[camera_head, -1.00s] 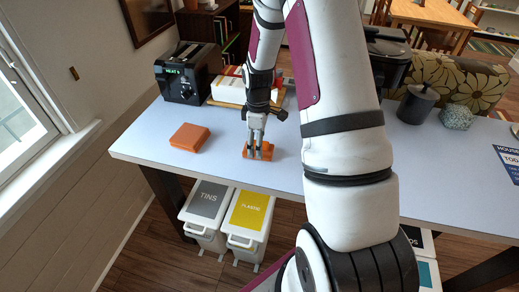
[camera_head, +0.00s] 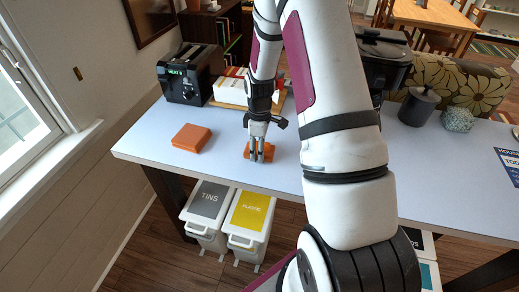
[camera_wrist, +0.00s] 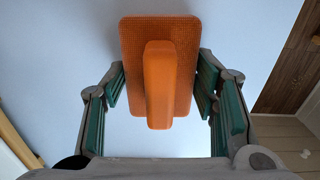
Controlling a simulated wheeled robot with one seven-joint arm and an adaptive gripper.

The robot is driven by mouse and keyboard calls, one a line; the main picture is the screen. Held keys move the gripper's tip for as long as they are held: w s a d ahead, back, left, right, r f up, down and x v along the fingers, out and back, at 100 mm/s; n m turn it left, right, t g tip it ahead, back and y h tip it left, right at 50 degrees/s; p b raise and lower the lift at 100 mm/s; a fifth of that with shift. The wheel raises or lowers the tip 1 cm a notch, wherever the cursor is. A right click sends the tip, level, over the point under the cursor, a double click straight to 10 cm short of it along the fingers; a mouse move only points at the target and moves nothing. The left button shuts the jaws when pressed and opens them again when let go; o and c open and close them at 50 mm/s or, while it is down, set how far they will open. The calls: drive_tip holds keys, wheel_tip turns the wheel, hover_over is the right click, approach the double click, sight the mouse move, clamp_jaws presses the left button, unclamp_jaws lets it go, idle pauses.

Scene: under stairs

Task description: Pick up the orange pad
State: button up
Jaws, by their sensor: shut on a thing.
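The orange pad (camera_head: 271,153) is at the table's front edge side in the head view, partly hidden by my gripper (camera_head: 257,156). In the wrist view the orange pad (camera_wrist: 183,100) is a textured rectangular plate with a raised smooth ridge along its middle. My gripper (camera_wrist: 160,90) is shut on the pad, with its green-lined fingers at the plate's left and right edges. The pad appears to be at or very near the table surface; any small gap under it cannot be told.
A second orange block (camera_head: 191,137) lies to the left on the pale table (camera_head: 222,171). A dark grey canister (camera_head: 418,106) is at right. Bins (camera_head: 246,222) stand below the front edge.

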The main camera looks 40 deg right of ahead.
drive_tip(key=shift+r, duration=0.85)
drive_tip(key=shift+s+r+b, duration=0.25)
drive_tip(key=shift+r+b, duration=0.15)
drive_tip(key=shift+r, duration=0.6)
drive_tip(key=s, duration=0.5)
drive_tip(key=s+r, duration=0.1)
drive_tip(key=s, duration=0.9)
drive_tip(key=shift+s+a+r, duration=0.1)
drive_tip(key=shift+s+r, duration=0.05)
drive_tip(key=shift+s, duration=0.15)
